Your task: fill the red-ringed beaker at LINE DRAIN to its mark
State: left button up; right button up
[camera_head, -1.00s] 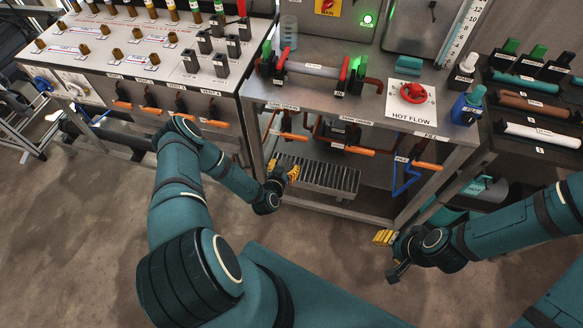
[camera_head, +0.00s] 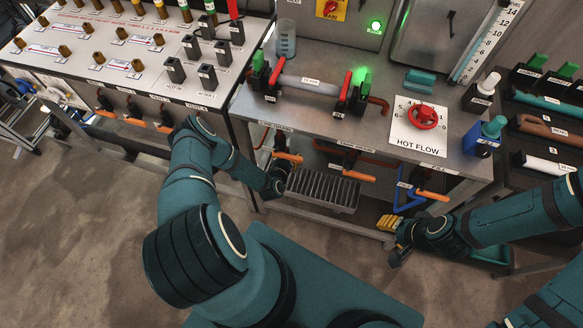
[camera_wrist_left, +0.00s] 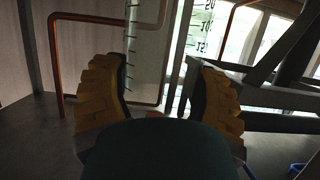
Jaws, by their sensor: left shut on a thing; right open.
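The LINE DRAIN label (camera_head: 274,126) is on the bench's front edge, with an orange drain handle (camera_head: 288,157) below it. My left gripper (camera_head: 280,177) is just under this handle and appears shut on it; its fingertips are mostly hidden in the head view. In the left wrist view its yellow fingers (camera_wrist_left: 160,105) stand apart, with a small dim brownish piece between them. A clear beaker (camera_head: 286,38) stands upright at the back of the bench; I cannot make out a red ring on it. My right gripper (camera_head: 389,223) is open and empty, below the FILL handle.
A slatted grate (camera_head: 323,188) lies below the drain handles. The TANK DRAIN handle (camera_head: 352,175) and FILL handle (camera_head: 431,193) are to the right. A red HOT FLOW knob (camera_head: 422,116) is on the bench top. Copper pipes (camera_wrist_left: 57,55) show in the left wrist view.

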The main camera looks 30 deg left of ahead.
pick_arm(q)
jog(key=shift+f+b, duration=0.4)
notch_tip(320, 180, down, 5)
jog(key=b, duration=0.4)
jog(key=shift+s, duration=0.1)
jog(key=shift+f+b, duration=1.8)
jog(key=shift+f, duration=0.2)
jog(key=shift+f, duration=0.15)
jog(key=o, duration=1.2)
jog(key=shift+o, duration=0.2)
